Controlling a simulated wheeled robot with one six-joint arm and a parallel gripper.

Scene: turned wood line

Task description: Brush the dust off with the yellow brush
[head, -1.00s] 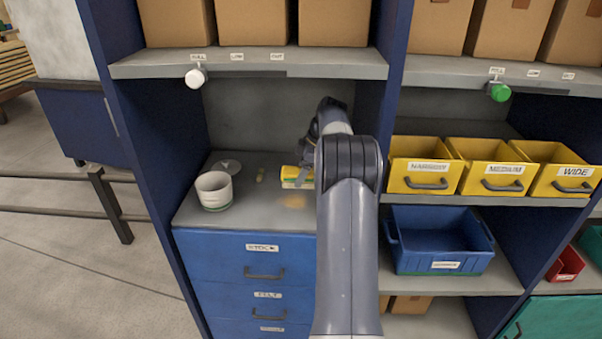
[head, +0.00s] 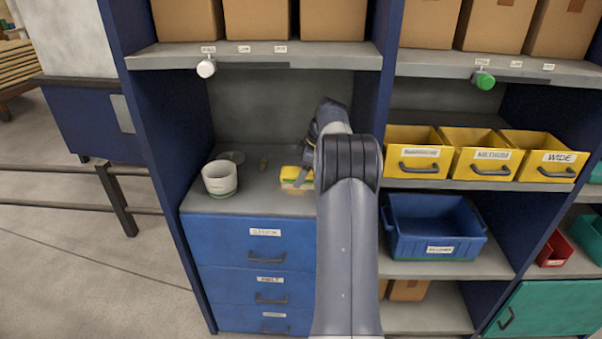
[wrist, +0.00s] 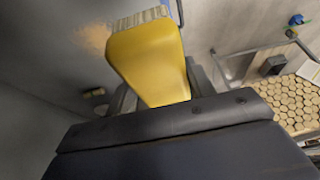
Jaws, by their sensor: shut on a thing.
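The yellow brush (head: 291,173) is held in my gripper (head: 307,178) with its pale bristles down at the grey counter. The bristles look in contact with the counter, though the exact contact is hard to see. In the wrist view the yellow brush handle (wrist: 150,60) sits between the jaws, with bristles at its far end. A faint tan dust patch (wrist: 93,38) shows on the counter beside the bristles in the wrist view. In the head view I cannot make out the dust; the brush and my arm cover part of that area.
A white cup (head: 220,180) stands at the counter's left, with a flat grey disc (head: 231,157) behind it. A small brownish piece (head: 263,164) lies nearby. Blue drawers (head: 235,250) are below. A blue divider and yellow bins (head: 412,167) stand to the right.

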